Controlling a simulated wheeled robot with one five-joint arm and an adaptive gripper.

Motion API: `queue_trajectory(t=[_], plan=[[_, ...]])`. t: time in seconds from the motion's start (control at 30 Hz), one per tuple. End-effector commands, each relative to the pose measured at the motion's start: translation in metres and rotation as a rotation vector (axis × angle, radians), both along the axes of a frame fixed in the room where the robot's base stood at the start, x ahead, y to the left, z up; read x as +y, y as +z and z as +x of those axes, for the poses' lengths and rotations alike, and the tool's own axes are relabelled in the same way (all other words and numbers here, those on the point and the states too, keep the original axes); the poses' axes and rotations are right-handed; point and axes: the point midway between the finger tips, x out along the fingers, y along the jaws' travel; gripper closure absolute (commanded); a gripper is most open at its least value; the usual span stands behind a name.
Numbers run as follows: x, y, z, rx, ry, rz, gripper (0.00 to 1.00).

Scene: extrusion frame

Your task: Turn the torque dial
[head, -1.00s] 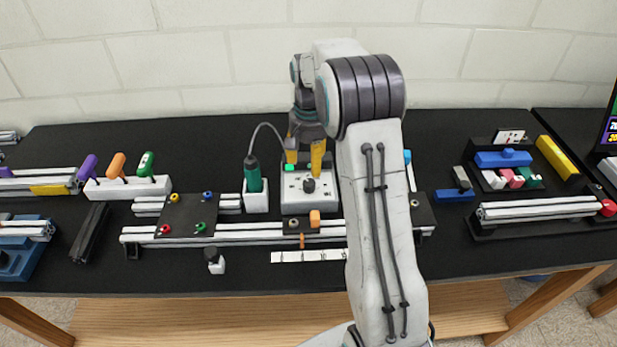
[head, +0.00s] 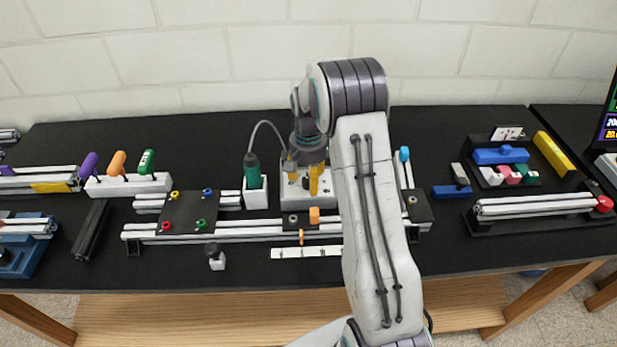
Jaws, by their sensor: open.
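The torque dial is a small dark knob (head: 305,183) on top of a white box (head: 291,200) in the middle of the bench. In the head view my gripper (head: 302,178) points down over this box with its yellow fingers apart. The right finger stands in front of the knob and hides part of it; the left finger is to its left. I cannot tell whether either finger touches the knob. The green indicator on the box is not visible behind my gripper.
A green screwdriver (head: 252,172) with a cable stands in a white holder left of the box. A black plate with coloured knobs (head: 188,215) is at left. My arm covers the area right of the box.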

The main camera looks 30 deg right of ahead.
Motion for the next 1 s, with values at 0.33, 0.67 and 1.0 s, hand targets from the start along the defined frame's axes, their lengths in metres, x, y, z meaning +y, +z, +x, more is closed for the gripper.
queue_trajectory(t=[0.33,0.67,1.0], plan=[[0.0,-0.0006,-0.0002,0.0,0.0,0.0,0.48],[0.0,-0.0004,0.0,0.0,0.0,0.0,0.77],[-0.0002,-0.0002,0.0007,-0.002,0.0,0.0,1.0]])
